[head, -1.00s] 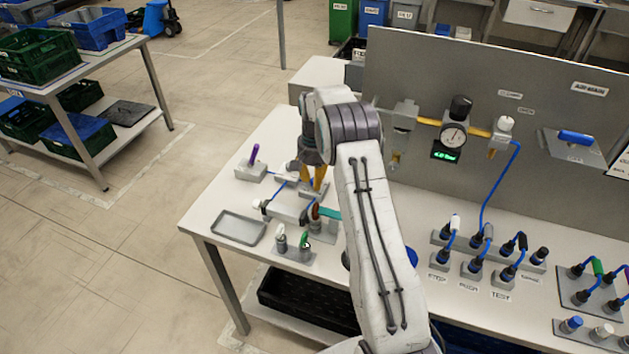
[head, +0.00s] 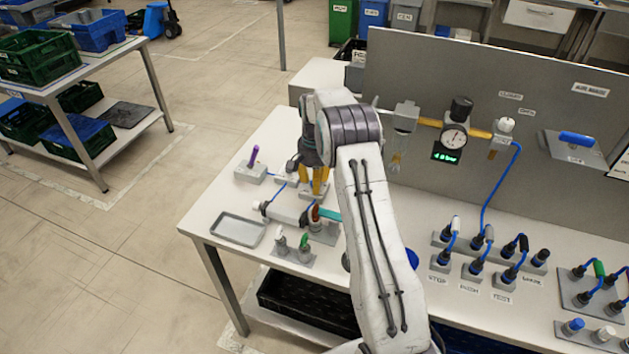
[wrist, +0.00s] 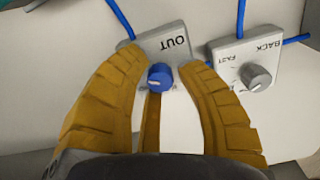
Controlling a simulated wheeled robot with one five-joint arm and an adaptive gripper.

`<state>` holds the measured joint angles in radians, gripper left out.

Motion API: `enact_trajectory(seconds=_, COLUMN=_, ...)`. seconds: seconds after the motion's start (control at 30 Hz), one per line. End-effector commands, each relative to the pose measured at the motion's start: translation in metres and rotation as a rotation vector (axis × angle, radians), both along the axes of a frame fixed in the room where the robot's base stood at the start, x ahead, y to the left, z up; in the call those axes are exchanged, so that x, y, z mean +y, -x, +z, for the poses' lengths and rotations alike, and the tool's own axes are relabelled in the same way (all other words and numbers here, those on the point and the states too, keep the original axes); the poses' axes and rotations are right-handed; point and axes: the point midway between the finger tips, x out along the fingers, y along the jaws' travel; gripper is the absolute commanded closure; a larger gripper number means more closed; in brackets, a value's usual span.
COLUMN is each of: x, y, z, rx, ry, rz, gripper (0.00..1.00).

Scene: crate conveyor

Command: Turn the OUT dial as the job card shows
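The OUT dial (wrist: 160,77) is a blue knob with a white mark, on a grey block (wrist: 168,42) lettered OUT, which reads upside down in the wrist view. My gripper (wrist: 163,62) is open, its yellow fingers on either side of the dial with gaps visible. Another yellow finger part shows below the knob. In the head view my gripper (head: 318,186) points down over the small blocks at the bench's left part, and its fingers mostly hide the dial. The job card's content is not readable; a white sheet (head: 621,165) shows at the right edge.
The BACK block (wrist: 257,52) with a grey knob (wrist: 256,77) sits close beside the right finger. A purple lever (head: 254,156), a grey tray (head: 238,230) and a teal-handled valve (head: 328,213) are near my gripper. Blue tubes run between blocks.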

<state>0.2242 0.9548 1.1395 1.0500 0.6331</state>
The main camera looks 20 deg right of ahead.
Motion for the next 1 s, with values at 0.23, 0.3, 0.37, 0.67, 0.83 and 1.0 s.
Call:
enact_trajectory(seconds=0.23, x=0.0, y=0.0, z=0.001, rx=-0.002, ry=0.001, rz=0.001, gripper=0.52)
enact_trajectory(seconds=0.3, x=0.0, y=0.0, z=0.001, rx=-0.002, ry=0.001, rz=0.001, gripper=0.52)
enact_trajectory(seconds=0.37, x=0.0, y=-0.001, z=0.001, rx=-0.002, ry=0.001, rz=0.001, gripper=0.52)
enact_trajectory(seconds=0.67, x=0.0, y=-0.002, z=0.024, rx=-0.006, ry=0.001, rz=0.001, gripper=0.52)
enact_trajectory(seconds=0.83, x=0.0, y=-0.002, z=0.054, rx=-0.007, ry=0.002, rz=0.001, gripper=0.52)
enact_trajectory(seconds=1.0, x=0.0, y=-0.002, z=0.082, rx=-0.006, ry=0.001, rz=0.001, gripper=0.52)
